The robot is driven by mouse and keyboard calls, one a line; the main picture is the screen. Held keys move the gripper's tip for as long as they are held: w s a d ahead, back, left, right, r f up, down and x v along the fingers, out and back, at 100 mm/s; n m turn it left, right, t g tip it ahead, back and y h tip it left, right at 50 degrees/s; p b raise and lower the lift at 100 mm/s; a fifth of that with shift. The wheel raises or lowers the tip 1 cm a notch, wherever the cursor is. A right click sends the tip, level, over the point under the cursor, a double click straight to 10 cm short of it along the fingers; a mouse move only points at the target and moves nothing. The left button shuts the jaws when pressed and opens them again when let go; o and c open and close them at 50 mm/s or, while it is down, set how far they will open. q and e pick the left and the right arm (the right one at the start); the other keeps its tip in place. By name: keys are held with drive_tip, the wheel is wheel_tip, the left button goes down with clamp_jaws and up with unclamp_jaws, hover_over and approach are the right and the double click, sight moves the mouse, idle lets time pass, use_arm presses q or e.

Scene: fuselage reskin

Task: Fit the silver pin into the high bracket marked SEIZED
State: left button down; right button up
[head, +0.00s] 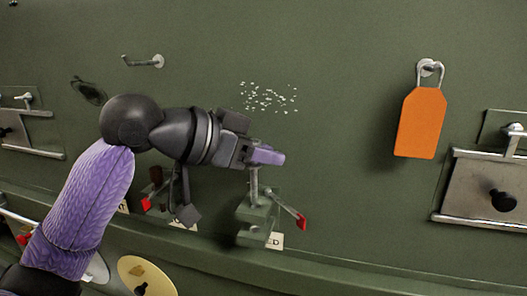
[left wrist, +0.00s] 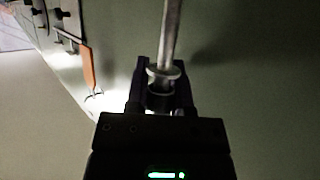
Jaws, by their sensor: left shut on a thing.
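My left gripper (head: 266,156) reaches in from the left and is shut on the silver pin (head: 254,182). The pin hangs upright below the fingers. Its lower end meets the top of a green bracket (head: 257,213) on the wall; I cannot tell how deep it sits, or whether it is in the hole. A white label (head: 275,240) by the bracket shows only a final "D". In the left wrist view the pin (left wrist: 170,35) runs out from between the fingers (left wrist: 162,95), with a round collar near them. My right gripper is not in view.
An orange tag (head: 420,123) hangs from a wall hook, and a metal latch panel (head: 487,190) is at right. The wall between bracket and orange tag is mostly clear.

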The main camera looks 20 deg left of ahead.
sight(263, 203)
use_arm(q)
drive_tip(key=shift+f+b, duration=1.9)
drive_tip(key=shift+f, duration=1.05)
drive_tip(key=shift+r, duration=0.1)
